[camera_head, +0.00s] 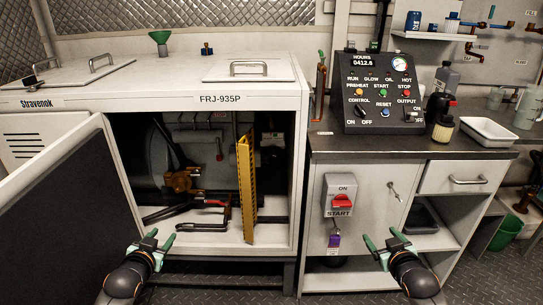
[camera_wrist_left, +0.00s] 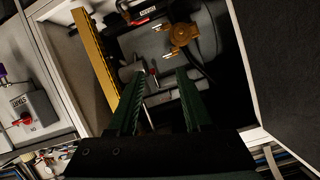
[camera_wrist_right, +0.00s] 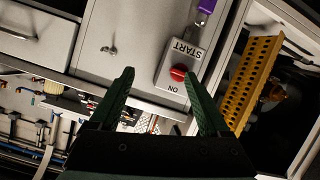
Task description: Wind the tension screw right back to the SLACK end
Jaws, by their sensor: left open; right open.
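The open chiller cabinet (camera_head: 302,170) holds a brass-coloured part (camera_head: 180,181), a yellow perforated guard (camera_head: 246,190) and dark hoses. I cannot single out the tension screw or any SLACK marking. A small red-tipped part shows in the cabinet (camera_head: 219,156) and in the left wrist view (camera_wrist_left: 153,72). My left gripper (camera_head: 160,241) is open and empty in front of the cabinet's lower opening; its fingers (camera_wrist_left: 160,82) point inward. My right gripper (camera_head: 381,241) is open and empty before the bench cupboard; its fingers (camera_wrist_right: 161,82) also show in the right wrist view.
The cabinet door (camera_head: 62,230) stands open at the left. A START/ON switch box (camera_head: 339,195) with a red handle is on the cupboard front. The control panel (camera_head: 383,92) stands on the bench. A white tray (camera_head: 487,131) sits to its right. Floor shows between my grippers.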

